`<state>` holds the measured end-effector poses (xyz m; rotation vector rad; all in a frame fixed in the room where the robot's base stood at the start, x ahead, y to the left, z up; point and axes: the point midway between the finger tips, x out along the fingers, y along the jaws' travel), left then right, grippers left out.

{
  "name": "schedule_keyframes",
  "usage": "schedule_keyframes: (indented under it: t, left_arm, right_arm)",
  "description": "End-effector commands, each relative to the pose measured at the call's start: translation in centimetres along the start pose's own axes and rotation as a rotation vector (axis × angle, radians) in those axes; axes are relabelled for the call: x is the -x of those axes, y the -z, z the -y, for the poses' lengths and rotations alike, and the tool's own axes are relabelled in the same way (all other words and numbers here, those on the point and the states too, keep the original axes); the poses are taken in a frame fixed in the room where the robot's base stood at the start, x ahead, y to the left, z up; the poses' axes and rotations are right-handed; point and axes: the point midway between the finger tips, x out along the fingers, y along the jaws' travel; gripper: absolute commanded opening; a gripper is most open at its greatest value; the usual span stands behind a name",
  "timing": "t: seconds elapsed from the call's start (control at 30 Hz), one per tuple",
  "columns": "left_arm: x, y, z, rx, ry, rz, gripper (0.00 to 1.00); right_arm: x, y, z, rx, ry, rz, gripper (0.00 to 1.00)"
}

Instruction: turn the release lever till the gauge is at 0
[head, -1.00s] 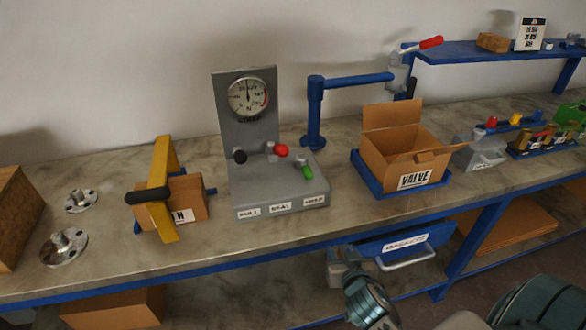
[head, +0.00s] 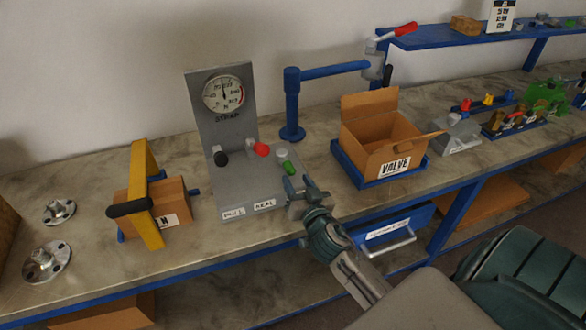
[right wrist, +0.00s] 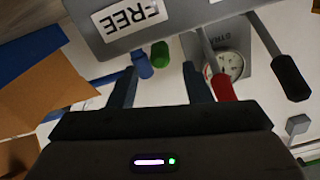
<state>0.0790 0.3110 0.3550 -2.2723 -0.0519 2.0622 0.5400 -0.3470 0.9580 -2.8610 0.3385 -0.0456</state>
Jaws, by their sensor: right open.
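The grey console (head: 235,185) carries a round white gauge (head: 224,92) on its upright panel. The gauge needle points roughly upward; its figures are too small to read. Three levers show, with a black knob (head: 221,159), a red knob (head: 262,149) and a green knob (head: 284,167). In the right wrist view the green lever (right wrist: 160,55) is beside a label (right wrist: 130,17) reading FREE. My right gripper (head: 299,186) is open at the console's right front, close to the green knob. In the wrist view the green knob lies beyond and between its fingers (right wrist: 160,85). Contact cannot be told.
Metal flanges (head: 45,262) lie further left.

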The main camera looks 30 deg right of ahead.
Motion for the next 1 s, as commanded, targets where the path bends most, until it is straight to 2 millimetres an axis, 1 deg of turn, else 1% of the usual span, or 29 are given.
schedule_keyframes:
  t: [0.03, 0.1, 0.23, 0.4, 0.6, 0.83, 1.0]
  left_arm:
    - [0.7, 0.1, 0.0, 0.000, 0.000, 0.000, 0.36]
    - [1.0, 0.1, 0.1, 0.000, 0.000, -0.001, 0.36]
    - [1.4, 0.3, 0.1, 0.000, 0.000, -0.002, 0.36]
    - [1.5, 0.3, 0.1, 0.000, 0.000, -0.002, 0.36]
    - [1.4, 0.3, 0.1, 0.000, 0.000, -0.003, 0.36]
    - [1.4, 0.4, 0.1, 0.000, 0.000, -0.003, 0.36]
    - [1.4, 0.4, 0.1, 0.000, 0.000, -0.004, 0.36]
  right_arm:
    - [-0.9, 0.4, 0.1, 0.000, 0.000, -0.001, 0.45]
    - [-1.9, 0.3, 0.1, 0.000, 0.000, -0.001, 0.45]
    - [-3.2, 0.2, 0.1, 0.001, -0.001, -0.001, 0.45]
    - [-3.7, 0.0, 0.0, 0.001, 0.000, 0.001, 0.45]
    - [-3.7, -0.1, 0.0, 0.000, 0.000, 0.001, 0.45]
    - [-3.6, -0.1, 0.0, 0.000, 0.000, 0.001, 0.00]
    - [-3.6, 0.0, 0.0, 0.001, 0.002, 0.001, 0.00]
